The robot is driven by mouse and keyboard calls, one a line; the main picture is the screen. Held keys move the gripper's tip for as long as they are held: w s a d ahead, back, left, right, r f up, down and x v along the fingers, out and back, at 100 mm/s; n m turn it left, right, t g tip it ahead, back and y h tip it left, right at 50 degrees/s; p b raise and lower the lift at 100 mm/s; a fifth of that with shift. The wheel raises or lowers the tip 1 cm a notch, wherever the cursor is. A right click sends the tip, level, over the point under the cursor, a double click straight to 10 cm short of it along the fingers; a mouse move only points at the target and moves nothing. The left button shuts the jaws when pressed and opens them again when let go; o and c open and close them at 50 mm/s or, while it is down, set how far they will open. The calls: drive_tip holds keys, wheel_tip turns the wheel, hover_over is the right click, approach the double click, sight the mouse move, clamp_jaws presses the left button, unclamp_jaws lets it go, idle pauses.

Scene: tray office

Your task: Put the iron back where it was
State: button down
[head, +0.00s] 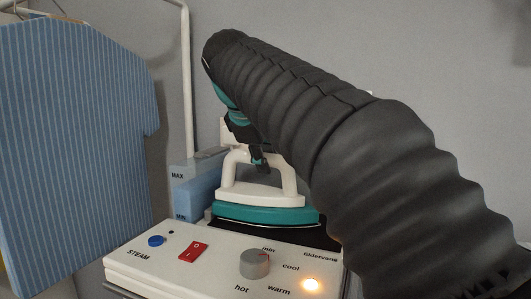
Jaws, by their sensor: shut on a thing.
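The iron (262,213) has a white handle and a teal lower body. It is level, at the back of the white steam station (218,270), over a dark rest (295,236). A thin pale line shows under the teal part; I cannot tell whether the iron touches the rest or is slightly above it. My gripper (258,163) is at the top of the iron's handle and is shut on it, coming down from above. My sleeved arm hides part of the gripper and the right side of the rest.
A blue water tank (196,191) marked MAX and MIN stands left of the iron. The station's front has a red switch (194,251), a grey dial (255,263) and a lit orange lamp (312,284). A striped blue shirt (75,130) hangs at left near a white pole (187,80).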

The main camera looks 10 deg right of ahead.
drive_tip(key=c, duration=0.9)
unclamp_jaws()
drive_tip(key=shift+r, duration=0.1)
drive_tip(key=v, duration=1.2)
